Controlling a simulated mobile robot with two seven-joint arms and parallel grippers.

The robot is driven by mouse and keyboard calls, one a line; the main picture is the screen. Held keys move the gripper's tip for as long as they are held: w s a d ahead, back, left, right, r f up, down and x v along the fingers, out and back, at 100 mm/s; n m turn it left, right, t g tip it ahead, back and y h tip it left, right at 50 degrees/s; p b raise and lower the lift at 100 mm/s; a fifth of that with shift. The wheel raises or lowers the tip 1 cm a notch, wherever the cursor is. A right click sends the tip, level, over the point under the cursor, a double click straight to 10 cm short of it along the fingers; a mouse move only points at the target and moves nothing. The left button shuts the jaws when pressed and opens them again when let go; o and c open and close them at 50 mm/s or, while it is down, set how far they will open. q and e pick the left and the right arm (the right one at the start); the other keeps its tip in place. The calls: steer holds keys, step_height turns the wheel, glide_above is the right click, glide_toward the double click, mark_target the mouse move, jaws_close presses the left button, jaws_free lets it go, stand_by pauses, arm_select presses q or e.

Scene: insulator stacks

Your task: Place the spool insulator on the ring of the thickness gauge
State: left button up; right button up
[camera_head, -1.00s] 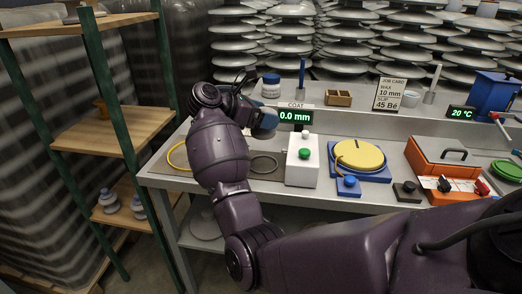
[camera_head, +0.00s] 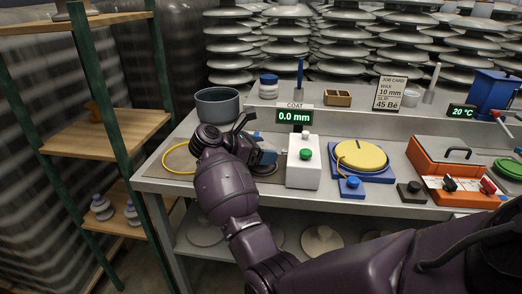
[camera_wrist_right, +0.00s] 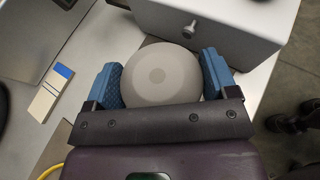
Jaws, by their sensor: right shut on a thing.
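The spool insulator (camera_wrist_right: 158,76) shows in the right wrist view as a grey round top between the two blue fingers of my right gripper (camera_wrist_right: 161,82), which is shut on it. In the head view the right gripper (camera_head: 260,148) is low over the bench, left of the white thickness gauge (camera_head: 303,170) with its green button. The gauge's dark ring (camera_head: 266,174) is mostly hidden beneath the gripper. I cannot tell whether the insulator touches it. The gauge display (camera_head: 295,116) reads 0.0 mm. My left gripper is not in view.
A grey bowl (camera_head: 217,106) stands behind the gripper, and a yellow loop (camera_head: 176,172) lies to its left. A yellow disc on a blue base (camera_head: 360,157) and an orange case (camera_head: 442,172) stand right of the gauge. A wooden shelf (camera_head: 106,134) is at the left.

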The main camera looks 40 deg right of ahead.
steer(key=o, duration=1)
steer(key=shift+o, duration=0.5)
steer(key=shift+r, duration=0.1)
